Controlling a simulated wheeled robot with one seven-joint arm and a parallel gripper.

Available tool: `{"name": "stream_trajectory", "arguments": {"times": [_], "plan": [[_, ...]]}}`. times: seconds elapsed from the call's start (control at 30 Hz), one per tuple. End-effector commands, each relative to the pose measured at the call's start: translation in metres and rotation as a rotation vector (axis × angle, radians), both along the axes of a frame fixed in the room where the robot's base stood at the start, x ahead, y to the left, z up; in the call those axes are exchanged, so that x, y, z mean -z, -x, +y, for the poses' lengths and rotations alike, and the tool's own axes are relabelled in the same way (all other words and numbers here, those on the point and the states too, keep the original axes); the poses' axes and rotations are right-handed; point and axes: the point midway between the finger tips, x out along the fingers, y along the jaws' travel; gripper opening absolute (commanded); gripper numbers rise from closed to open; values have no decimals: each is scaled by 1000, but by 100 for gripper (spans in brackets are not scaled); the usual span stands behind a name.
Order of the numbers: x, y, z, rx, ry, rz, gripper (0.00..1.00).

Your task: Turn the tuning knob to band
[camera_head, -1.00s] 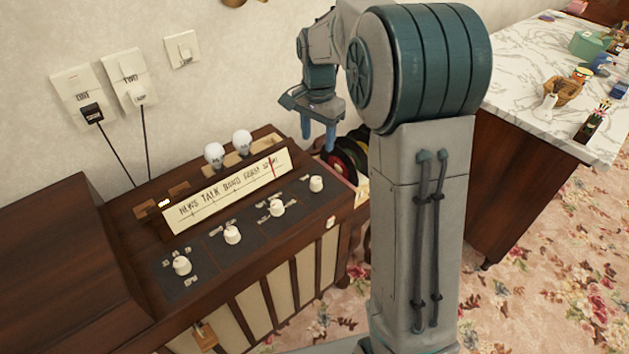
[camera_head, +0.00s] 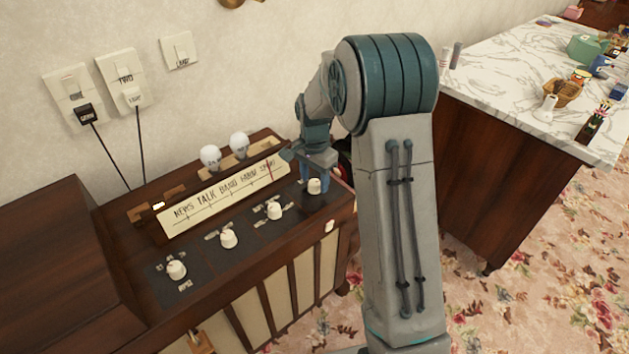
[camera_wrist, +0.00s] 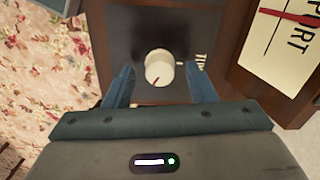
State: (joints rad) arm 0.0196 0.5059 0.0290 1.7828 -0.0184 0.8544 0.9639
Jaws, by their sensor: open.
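The tuning knob (camera_head: 315,186) is a white round knob at the right end of the dark control panel on the wooden radio. My gripper (camera_head: 314,175) is over the knob. In the wrist view my gripper (camera_wrist: 160,82) is open, with one blue finger on each side of the knob and gaps between. The dial strip (camera_head: 222,196) reads words including NEWS, TALK and BAND. Its red pointer (camera_head: 269,169) stands near the right end, by SPORT.
Three other white knobs (camera_head: 229,239) sit along the panel to the left. Two white bulbs (camera_head: 239,144) stand behind the dial strip. A dark wooden box (camera_head: 60,270) is at the left, and a marble-topped counter (camera_head: 510,90) at the right.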

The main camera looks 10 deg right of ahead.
Motion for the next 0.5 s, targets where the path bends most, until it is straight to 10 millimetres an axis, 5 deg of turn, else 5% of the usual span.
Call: {"name": "stream_trajectory", "arguments": {"times": [0.37, 0.5], "plan": [[7, 0, 0, 0, 0, -1, 51], [7, 0, 0, 0, 0, -1, 18]]}}
